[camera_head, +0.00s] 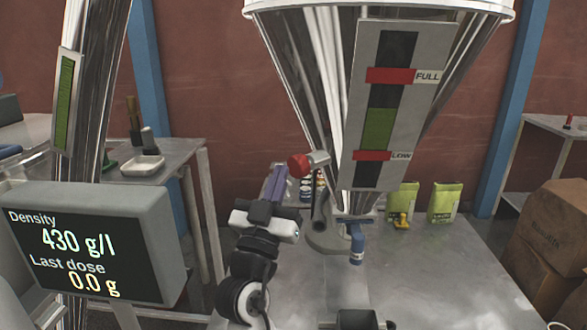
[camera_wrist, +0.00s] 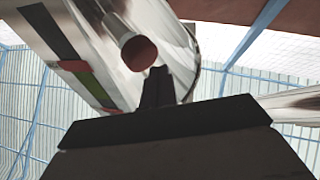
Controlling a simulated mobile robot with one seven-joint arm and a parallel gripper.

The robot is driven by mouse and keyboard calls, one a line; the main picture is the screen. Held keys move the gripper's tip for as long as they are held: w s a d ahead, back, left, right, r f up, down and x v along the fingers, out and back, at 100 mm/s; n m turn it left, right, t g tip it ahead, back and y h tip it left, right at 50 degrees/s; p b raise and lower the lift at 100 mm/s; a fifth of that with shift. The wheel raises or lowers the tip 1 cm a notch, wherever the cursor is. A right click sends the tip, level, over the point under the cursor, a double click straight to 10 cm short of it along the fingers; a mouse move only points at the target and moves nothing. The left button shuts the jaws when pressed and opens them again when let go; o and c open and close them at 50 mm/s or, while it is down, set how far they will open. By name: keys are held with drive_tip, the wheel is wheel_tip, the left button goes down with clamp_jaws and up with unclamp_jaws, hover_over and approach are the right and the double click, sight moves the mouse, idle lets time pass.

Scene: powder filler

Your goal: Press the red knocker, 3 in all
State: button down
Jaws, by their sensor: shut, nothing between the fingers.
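The red knocker (camera_head: 298,166) is a round red cap on a short metal stub on the left side of the steel hopper cone (camera_head: 300,70). In the wrist view, the red knocker (camera_wrist: 138,53) faces me, just above and left of my fingertips. My gripper (camera_head: 278,172) points up, with its fingers just left of the knocker and slightly lower. The fingers also show in the wrist view (camera_wrist: 157,76); they are together and hold nothing. A narrow gap shows between fingertips and knocker in the wrist view; I cannot tell the depth.
The level gauge (camera_head: 378,125) marked FULL and LOW is on the hopper front. A display (camera_head: 95,245) reads density 430 g/l, last dose 0.0 g. Yellow-green bags (camera_head: 445,202) stand behind.

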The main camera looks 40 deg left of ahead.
drive_tip(key=shift+w+d, duration=0.1)
drive_tip(key=shift+w, duration=0.2)
drive_tip(key=shift+w+d, duration=0.2)
drive_tip(key=shift+w, duration=0.75)
idle(0.9)
drive_tip(key=shift+s, duration=0.1)
drive_tip(key=shift+s+a+b, duration=0.15)
drive_tip(key=shift+s+b, duration=0.15)
drive_tip(key=shift+s, duration=0.35)
drive_tip(key=shift+s+a+b, duration=0.15)
drive_tip(key=shift+s+b, duration=0.15)
drive_tip(key=shift+s, duration=0.35)
drive_tip(key=s, duration=0.2)
drive_tip(key=s+a+b, duration=0.1)
drive_tip(key=s, duration=0.2)
drive_tip(key=shift+a+b, duration=0.1)
drive_tip(key=shift+b, duration=0.2)
drive_tip(key=shift+f, duration=0.1)
idle(0.5)
